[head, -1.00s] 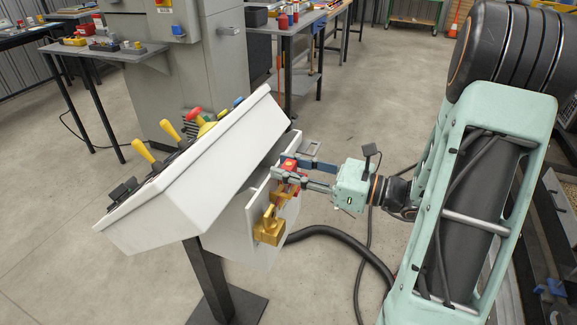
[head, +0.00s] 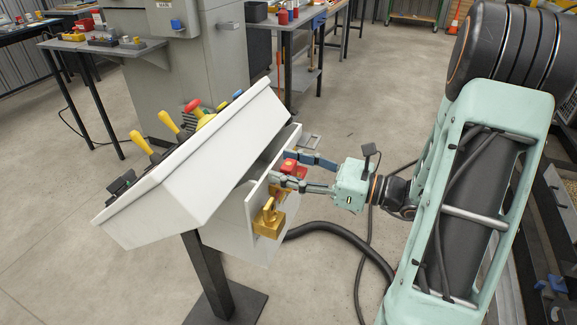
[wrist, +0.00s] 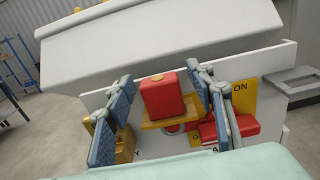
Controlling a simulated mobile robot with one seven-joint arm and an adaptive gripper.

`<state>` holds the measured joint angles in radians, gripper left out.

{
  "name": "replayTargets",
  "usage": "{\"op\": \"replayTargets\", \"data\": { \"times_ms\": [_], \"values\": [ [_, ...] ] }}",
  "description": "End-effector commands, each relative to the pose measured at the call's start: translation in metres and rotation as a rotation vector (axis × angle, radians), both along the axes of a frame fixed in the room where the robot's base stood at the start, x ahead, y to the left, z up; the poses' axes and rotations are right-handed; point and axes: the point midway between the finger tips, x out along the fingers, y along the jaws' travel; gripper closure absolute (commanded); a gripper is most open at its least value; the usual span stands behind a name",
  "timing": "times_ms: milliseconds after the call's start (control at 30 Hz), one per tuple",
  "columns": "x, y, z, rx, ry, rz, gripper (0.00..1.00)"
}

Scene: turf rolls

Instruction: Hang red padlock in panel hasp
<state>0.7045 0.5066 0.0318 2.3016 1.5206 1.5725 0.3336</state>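The red padlock (head: 290,167) is at the hasp side of the white panel box, and its red body (wrist: 163,97) shows in the wrist view, upright at a yellow plate (wrist: 168,116) that looks like the hasp. My gripper (head: 291,169) has one finger on each side of the padlock. In the wrist view the fingers (wrist: 163,108) stand apart with clear gaps to the red body, so the gripper is open and not holding it.
A brass padlock (head: 269,219) hangs on the panel near the lower finger. The sloped white console (head: 190,170) overhangs the box.

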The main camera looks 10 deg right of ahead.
Motion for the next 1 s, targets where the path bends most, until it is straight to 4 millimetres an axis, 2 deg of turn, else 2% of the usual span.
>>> {"op": "replayTargets", "data": {
  "times_ms": [233, 333, 800, 1000],
  "values": [
    [-0.001, -0.001, 0.000, -0.001, 0.001, -0.001, 0.51],
    [-0.005, -0.008, 0.000, -0.001, 0.001, -0.002, 0.51],
    [-0.058, -0.082, -0.001, -0.001, 0.001, -0.004, 0.51],
    [-0.069, -0.096, 0.000, -0.001, 0.001, -0.001, 0.51]
  ]
}}
